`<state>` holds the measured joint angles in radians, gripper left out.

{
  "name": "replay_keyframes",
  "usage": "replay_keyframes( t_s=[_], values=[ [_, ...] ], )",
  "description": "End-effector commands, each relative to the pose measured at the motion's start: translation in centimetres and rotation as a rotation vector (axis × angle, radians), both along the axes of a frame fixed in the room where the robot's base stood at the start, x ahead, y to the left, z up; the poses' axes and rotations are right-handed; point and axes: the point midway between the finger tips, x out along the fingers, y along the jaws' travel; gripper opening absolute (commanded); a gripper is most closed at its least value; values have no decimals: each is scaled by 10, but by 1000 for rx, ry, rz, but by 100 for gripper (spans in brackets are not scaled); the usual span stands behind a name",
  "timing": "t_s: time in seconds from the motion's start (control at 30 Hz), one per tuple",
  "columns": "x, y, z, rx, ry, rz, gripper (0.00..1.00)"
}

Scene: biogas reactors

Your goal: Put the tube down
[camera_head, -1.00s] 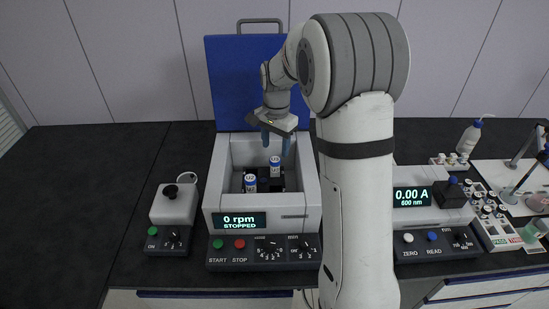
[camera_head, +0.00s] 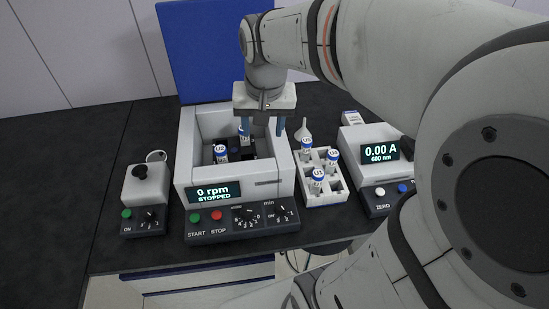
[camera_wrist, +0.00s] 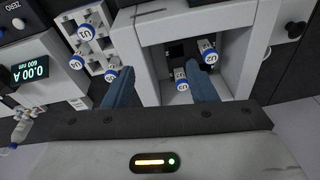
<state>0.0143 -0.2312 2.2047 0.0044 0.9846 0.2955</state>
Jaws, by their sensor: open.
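My gripper (camera_head: 262,128) is open and empty above the right part of the centrifuge (camera_head: 186,160), pointing down. Its two blue fingers also show in the wrist view (camera_wrist: 160,82). Two upright tubes with blue-and-white labelled caps stand in the centrifuge's dark rotor. The front-left tube (camera_head: 221,153) is clear of my fingers in the head view. The rear tube (camera_head: 243,137) is partly hidden by my left finger there. In the wrist view, the tube marked U2 (camera_wrist: 208,52) and another one (camera_wrist: 182,82) show beside the right-hand finger. Contact cannot be told.
The centrifuge's blue lid (camera_head: 210,50) stands open; its display reads 0 rpm, STOPPED. A white rack (camera_head: 325,201) with several capped tubes stands right of it, then a photometer (camera_head: 365,148) reading 0.00 A. A small white device (camera_head: 146,190) stands left. The far-left bench is clear.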

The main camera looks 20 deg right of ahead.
Motion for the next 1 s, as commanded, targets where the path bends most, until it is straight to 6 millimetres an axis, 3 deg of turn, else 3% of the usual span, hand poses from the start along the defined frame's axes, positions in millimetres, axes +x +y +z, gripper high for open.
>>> replay_keyframes(
  t_s=[0.1, 0.33, 0.5, 1.0],
  values=[
    [-42, 0, -5, -25, -42, 115, 52],
    [-89, 2, -22, -66, -88, 269, 52],
    [-99, 3, -26, -75, -96, 303, 52],
    [-98, 3, -26, -75, -96, 302, 52]
  ],
)
